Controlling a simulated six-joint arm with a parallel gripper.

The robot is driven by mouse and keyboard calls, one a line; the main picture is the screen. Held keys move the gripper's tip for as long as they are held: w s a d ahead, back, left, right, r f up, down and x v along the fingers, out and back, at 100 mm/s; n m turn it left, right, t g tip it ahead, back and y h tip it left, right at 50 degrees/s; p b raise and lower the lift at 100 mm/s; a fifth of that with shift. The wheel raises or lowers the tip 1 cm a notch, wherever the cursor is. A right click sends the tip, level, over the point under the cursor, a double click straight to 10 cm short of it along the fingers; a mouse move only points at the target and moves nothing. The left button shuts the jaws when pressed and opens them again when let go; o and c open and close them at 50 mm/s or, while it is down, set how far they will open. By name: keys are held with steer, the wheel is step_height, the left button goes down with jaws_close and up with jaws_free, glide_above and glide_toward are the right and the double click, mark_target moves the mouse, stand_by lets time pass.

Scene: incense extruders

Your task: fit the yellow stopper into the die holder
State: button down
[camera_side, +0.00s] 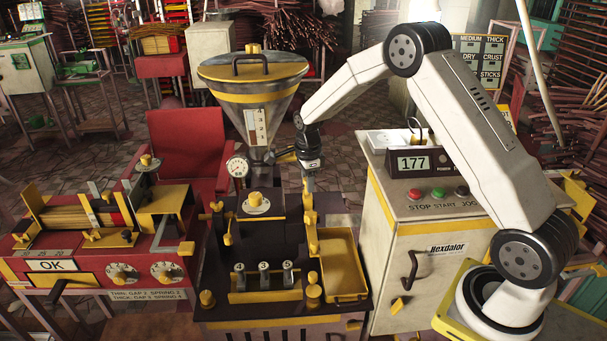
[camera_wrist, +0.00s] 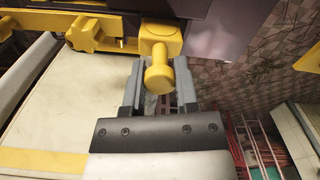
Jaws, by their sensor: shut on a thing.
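The yellow stopper (camera_wrist: 159,77) has a round head and a narrower stem. In the wrist view it sits between the two grey fingers of my gripper (camera_wrist: 159,88), which is shut on it. Its stem points away from my palm and meets or overlaps the yellow die holder block (camera_wrist: 168,36); I cannot tell whether it is inside. In the side view my gripper (camera_side: 309,178) points down at the right edge of the black extruder (camera_side: 255,235), right above yellow parts there. The stopper is too small to make out in that view.
A yellow star knob (camera_wrist: 84,37) is beside the holder. A yellow tray (camera_side: 342,262) lies right of the extruder. The metal hopper (camera_side: 254,85) rises behind, close to my wrist. A white control cabinet (camera_side: 425,240) with a 177 display stands right, and a red bench (camera_side: 100,270) left.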

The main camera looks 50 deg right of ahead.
steer(key=shift+f, duration=2.1)
stand_by(1.8)
steer(key=shift+c, duration=1.5)
jaws_free()
steer(key=shift+r, duration=3.95)
steer(key=shift+a, duration=0.1)
